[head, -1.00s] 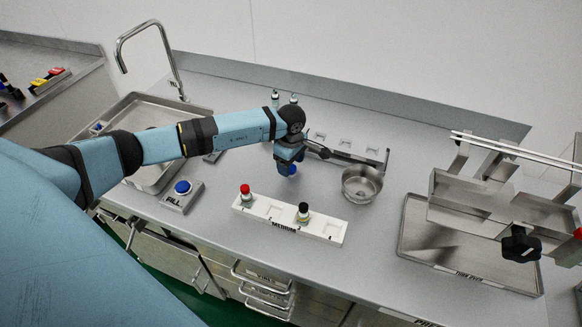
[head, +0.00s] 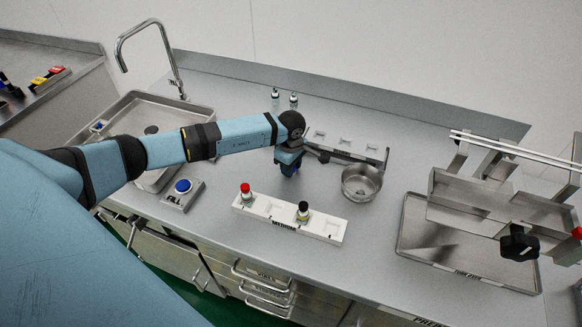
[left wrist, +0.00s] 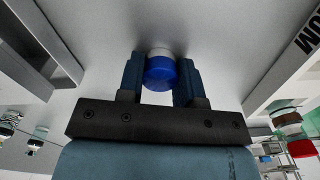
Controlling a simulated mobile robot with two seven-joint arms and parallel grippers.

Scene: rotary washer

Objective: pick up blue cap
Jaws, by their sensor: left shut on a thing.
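My left gripper (head: 289,170) reaches down over the counter, just behind the white MEDIUM rack (head: 265,211). In the left wrist view the blue cap (left wrist: 162,73) sits between the two fingers of this gripper (left wrist: 160,80), which are shut on it. A pale whitish part shows just beyond the cap; I cannot tell whether it belongs to it. In the head view the fingers largely hide the cap. My right gripper is not in view.
The rack holds a red-capped bottle (head: 246,191) and a black-capped bottle (head: 303,210). A steel bowl (head: 362,183) stands to the right of the gripper. A FILL button box (head: 183,193) and a sink (head: 150,112) lie to the left. A steel tray (head: 465,250) is far right.

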